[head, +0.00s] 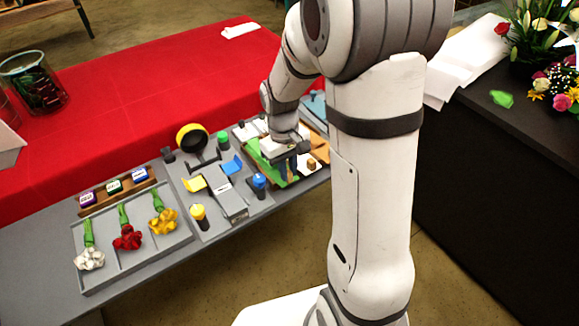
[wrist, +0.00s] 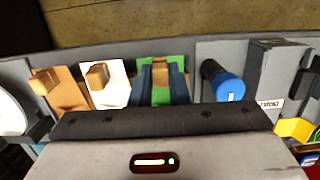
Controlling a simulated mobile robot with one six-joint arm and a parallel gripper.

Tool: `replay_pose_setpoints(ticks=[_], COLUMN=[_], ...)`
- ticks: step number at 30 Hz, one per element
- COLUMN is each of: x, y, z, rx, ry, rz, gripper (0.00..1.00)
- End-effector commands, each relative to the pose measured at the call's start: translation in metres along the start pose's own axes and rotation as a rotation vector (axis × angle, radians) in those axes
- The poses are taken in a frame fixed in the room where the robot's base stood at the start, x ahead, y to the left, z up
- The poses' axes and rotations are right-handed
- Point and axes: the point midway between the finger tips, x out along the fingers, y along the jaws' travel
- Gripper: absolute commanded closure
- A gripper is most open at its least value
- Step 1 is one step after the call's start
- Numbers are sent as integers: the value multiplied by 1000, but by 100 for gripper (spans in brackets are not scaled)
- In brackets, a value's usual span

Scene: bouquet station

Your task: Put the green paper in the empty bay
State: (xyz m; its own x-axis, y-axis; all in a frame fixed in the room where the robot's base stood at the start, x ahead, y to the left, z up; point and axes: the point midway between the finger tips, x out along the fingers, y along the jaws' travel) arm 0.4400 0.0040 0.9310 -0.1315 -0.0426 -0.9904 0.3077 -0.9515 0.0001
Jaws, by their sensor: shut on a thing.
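The green paper (wrist: 175,62) is a flat sheet with a tan wooden block on it, in the wrist view between the white paper and a grey surface. My gripper (wrist: 161,76) has its dark blue fingers closed on both sides of that block. In the head view my gripper (head: 291,160) is at the papers' tray, with green (head: 262,160) showing at its left; the block is hidden there. I cannot tell whether the paper is lifted. A white paper (wrist: 112,90) and an orange paper (wrist: 68,92), each with a tan block, lie to its left. I cannot make out an empty bay.
A blue-capped post (wrist: 228,88) stands close right of the green paper. The red cloth (head: 130,90) behind is mostly bare.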

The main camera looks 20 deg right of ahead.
Motion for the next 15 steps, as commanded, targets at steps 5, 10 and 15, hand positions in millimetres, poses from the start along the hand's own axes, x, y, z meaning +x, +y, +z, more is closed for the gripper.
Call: replay_pose_setpoints(ticks=[5, 10, 15], x=[1, 1, 1], y=[0, 0, 0], z=[0, 0, 0], rx=[0, -1, -1], ry=[0, 0, 0], rz=[0, 0, 0], gripper=[100, 84, 70])
